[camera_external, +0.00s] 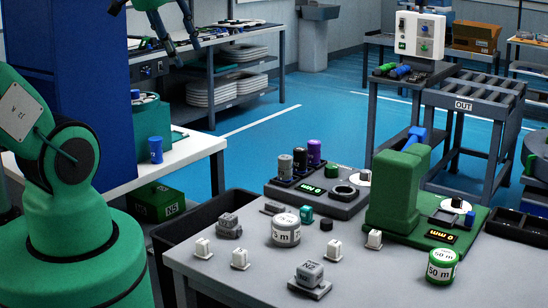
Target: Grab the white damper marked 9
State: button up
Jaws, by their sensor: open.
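My gripper (183,44) hangs at the top left, partly cut off by the picture's edge. It is open and empty, high up and away from the white blocks.
Round tapes (285,231) and (441,267), grey weights (310,275) and a small black cylinder (326,224) stand among the blocks. A dark fixture (345,207) and a green machine (393,195) stand behind. A black bin (175,235) is left of the table.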

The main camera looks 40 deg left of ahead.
jog(key=w+d+f+g, duration=0.1)
jog(key=w+d+f, duration=0.6)
jog(key=w, duration=0.4)
jog(key=w+d+f+g, duration=0.1)
jog(key=w+d+f, duration=0.3)
jog(key=w+d, duration=0.55)
jog(key=w+d+f, duration=0.3)
jog(key=d+f, duration=0.6)
jog(key=f, duration=0.2)
jog(key=w+d+f+g, duration=0.1)
jog(key=w+d+f, duration=0.2)
jog(key=d+f, duration=0.7)
jog(key=shift+w+f+n+g+p, duration=0.15)
jog(key=shift+f+n+g+p, duration=0.2)
jog(key=shift+f, duration=0.3)
jog(key=shift+a+f, duration=0.1)
jog(key=b, duration=0.1)
send_over(375, 233)
jog(key=shift+s+f, duration=0.2)
jog(key=shift+f, duration=3.9)
jog(key=shift+f, duration=0.1)
jog(key=shift+w+f+b, duration=0.2)
jog(key=shift+f+b, duration=0.1)
jog(key=shift+f, duration=0.95)
jog(key=shift+w+f+b, duration=0.15)
jog(key=shift+f+b, duration=0.15)
jog(key=shift+f, duration=0.95)
